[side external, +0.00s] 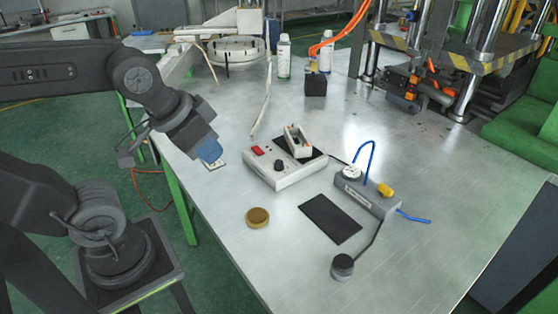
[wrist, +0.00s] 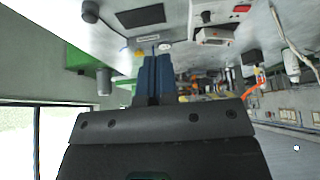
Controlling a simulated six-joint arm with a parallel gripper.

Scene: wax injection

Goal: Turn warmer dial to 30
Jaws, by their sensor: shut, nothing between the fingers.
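The warmer (side external: 285,170) is a white box on the metal table, with a black dial (side external: 278,166) on its front panel and a red switch (side external: 257,150) beside it. The dial's setting is too small to read. In the wrist view the warmer shows at the upper right, with its dial (wrist: 206,16) and red switch (wrist: 242,8). My gripper (side external: 212,154) has blue fingers, shut and empty. It is left of the warmer, near the table's left edge, apart from the dial. Its fingers also show in the wrist view (wrist: 152,72).
A black mat (side external: 330,219), a brass disc (side external: 258,217) and a black round knob (side external: 343,266) lie in front. A grey unit with a blue hose (side external: 365,195) stands at right. A press (side external: 440,70) fills the back right.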

